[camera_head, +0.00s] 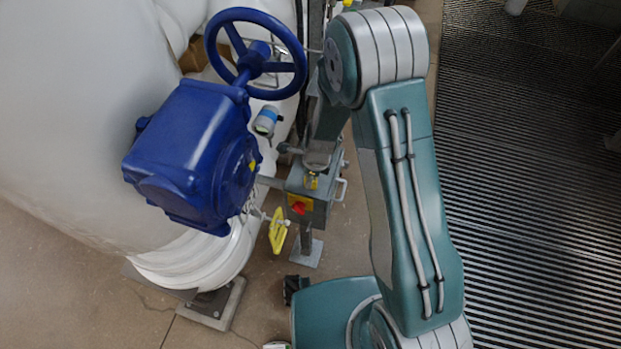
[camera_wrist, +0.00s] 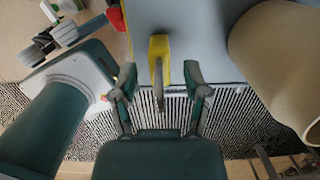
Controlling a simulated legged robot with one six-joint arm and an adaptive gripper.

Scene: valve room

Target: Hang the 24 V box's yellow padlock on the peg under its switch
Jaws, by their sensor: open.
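The yellow padlock (camera_wrist: 159,48) lies against the grey box in the wrist view, its grey shackle reaching toward my gripper. It also shows as a small yellow patch at the top of the box in the head view (camera_head: 311,181). My gripper (camera_wrist: 160,82) is open, with one finger on each side of the padlock's shackle and no visible contact. The grey 24 V box (camera_head: 318,203) has a red switch (camera_head: 299,207) on a yellow plate, partly seen in the wrist view (camera_wrist: 117,18). I cannot make out the peg under it.
A blue valve actuator (camera_head: 190,155) with a blue handwheel (camera_head: 257,60) stands left of the box. A yellow handle (camera_head: 278,231) hangs beside the box. A beige pipe (camera_wrist: 285,60) is close on the right in the wrist view. Metal grating (camera_head: 530,200) lies at right.

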